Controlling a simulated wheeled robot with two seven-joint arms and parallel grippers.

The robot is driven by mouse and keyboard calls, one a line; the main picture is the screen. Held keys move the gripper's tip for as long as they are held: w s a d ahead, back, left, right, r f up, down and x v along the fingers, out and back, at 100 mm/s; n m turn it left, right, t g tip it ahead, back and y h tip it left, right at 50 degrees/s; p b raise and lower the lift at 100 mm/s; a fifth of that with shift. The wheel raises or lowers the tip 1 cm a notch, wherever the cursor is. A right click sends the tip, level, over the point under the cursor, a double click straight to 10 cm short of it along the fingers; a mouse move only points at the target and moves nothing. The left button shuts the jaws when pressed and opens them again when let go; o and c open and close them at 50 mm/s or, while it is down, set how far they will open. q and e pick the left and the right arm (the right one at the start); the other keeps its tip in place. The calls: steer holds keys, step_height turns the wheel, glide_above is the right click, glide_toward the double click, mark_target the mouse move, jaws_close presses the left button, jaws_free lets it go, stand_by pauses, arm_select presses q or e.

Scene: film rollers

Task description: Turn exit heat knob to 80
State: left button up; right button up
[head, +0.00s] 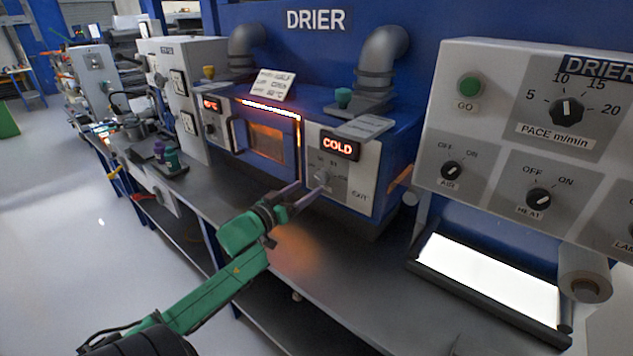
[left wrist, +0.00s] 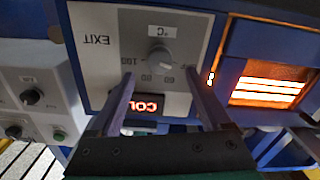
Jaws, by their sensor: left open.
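The exit heat knob (head: 322,178) is a small grey knob on the grey panel marked EXIT, below a red display (head: 338,146) reading COLD. In the left wrist view, which is upside down, the knob (left wrist: 160,58) sits beside a °C label with numbers around it. Its pointer setting is too small to read. My left gripper (head: 312,188) is open in front of the panel. In the left wrist view its two fingers (left wrist: 161,74) reach toward the panel, one on each side of the knob, with gaps between; contact cannot be told. My right gripper is out of view.
The glowing drier window (head: 267,143) is left of the exit panel. A larger control panel (head: 505,130) with AIR, HEAT and PACE knobs stands at the right, above a lit white screen (head: 488,280). Purple and green bottles (head: 168,157) stand on the bench at left.

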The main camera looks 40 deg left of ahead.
mark_target(320, 180)
arm_select(q)
steer(key=w, duration=0.5)
steer(key=shift+w, duration=0.2)
jaws_close()
